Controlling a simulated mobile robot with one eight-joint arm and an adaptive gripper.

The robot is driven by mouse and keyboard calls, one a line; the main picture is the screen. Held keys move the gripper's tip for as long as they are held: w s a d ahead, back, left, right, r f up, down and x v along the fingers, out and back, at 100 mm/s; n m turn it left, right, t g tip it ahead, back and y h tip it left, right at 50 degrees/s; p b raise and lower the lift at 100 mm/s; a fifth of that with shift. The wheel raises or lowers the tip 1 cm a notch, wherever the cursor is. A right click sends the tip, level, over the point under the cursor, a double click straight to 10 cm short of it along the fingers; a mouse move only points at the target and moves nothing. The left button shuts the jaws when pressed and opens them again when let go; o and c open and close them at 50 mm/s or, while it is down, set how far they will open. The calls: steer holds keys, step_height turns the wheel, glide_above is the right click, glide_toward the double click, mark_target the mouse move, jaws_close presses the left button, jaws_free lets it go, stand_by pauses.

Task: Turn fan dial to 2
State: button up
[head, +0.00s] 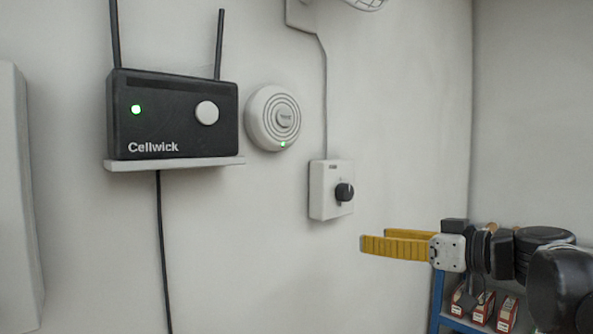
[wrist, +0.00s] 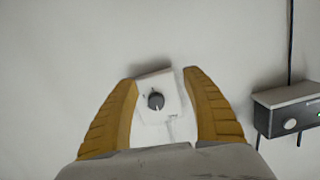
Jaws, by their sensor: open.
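The fan dial is a small black knob (head: 344,192) on a white wall box (head: 322,191), with a cable running up from it toward the fan (head: 365,3) at the top edge. In the wrist view the knob (wrist: 155,100) shows a light pointer line, and the box (wrist: 158,84) lies between my fingers. The numbers are too small to read. My gripper (head: 376,244) has yellow fingers, open and empty, to the right of and below the dial in the head view. In the wrist view its fingertips (wrist: 160,76) frame the box, with the knob untouched.
A black Cellwick router (head: 173,115) with two antennas stands on a white shelf (head: 175,164) at left. A round white wall device (head: 272,118) is beside it. A blue rack (head: 437,300) with red-and-white boxes (head: 480,306) is at lower right. Wall around the dial is clear.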

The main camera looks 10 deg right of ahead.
steer(key=t+p, duration=0.1)
steer(key=p, duration=0.1)
glide_toward(349, 191)
steer(key=shift+n+y, duration=0.3)
steer(key=p+x, duration=0.2)
steer(key=x, duration=0.8)
steer(key=shift+w+d+f, duration=0.1)
steer(key=shift+w+f, duration=0.05)
steer(key=c, duration=1.2)
